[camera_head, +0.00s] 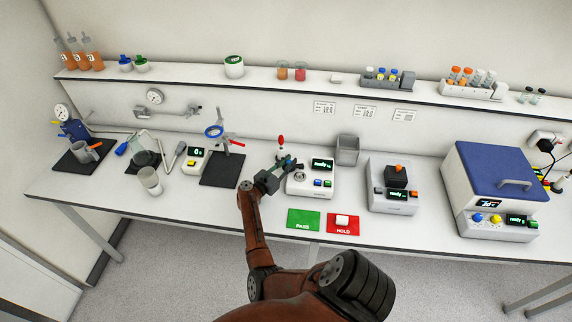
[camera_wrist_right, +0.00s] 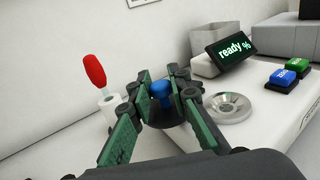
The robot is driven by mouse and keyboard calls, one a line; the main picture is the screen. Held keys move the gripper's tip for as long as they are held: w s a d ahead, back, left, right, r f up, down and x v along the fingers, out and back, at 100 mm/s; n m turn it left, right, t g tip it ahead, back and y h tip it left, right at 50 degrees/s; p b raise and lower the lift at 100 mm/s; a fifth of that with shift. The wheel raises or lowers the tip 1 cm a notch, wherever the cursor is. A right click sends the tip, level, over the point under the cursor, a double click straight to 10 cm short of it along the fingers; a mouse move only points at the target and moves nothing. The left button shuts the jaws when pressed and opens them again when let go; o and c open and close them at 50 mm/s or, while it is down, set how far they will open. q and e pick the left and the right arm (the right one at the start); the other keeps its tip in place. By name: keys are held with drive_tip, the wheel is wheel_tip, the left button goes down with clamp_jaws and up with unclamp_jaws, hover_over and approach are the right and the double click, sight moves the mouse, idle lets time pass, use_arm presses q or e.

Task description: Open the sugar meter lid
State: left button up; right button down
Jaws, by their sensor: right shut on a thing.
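The sugar meter (camera_head: 311,179) is a white box on the bench with a "ready %" display, a blue button and a green button. In the right wrist view its round metal well (camera_wrist_right: 228,107) is uncovered. A blue knob (camera_wrist_right: 161,90), which seems to belong to the dark lid, stands beside the well. My right gripper (camera_head: 286,164) is at the left end of the meter, its fingers closed around the knob; it also shows in the right wrist view (camera_wrist_right: 162,86). The fingers hide much of the lid. My left gripper is out of view.
A red-handled tool (camera_wrist_right: 94,72) stands in a white holder behind the gripper. A green PASS mat (camera_head: 303,221) and a red HOLD mat (camera_head: 343,223) lie in front. A grey bin (camera_head: 347,151) and another instrument (camera_head: 394,187) are to the right.

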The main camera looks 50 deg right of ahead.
sight(289, 161)
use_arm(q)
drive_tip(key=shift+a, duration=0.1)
use_arm(e)
drive_tip(key=shift+d+r, duration=0.1)
drive_tip(key=shift+r, duration=0.05)
drive_tip(key=c, duration=1.9)
unclamp_jaws()
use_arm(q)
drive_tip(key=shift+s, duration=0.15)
use_arm(e)
drive_tip(key=shift+o, duration=0.5)
wheel_tip(289, 161, up, 10)
drive_tip(key=shift+f, duration=0.1)
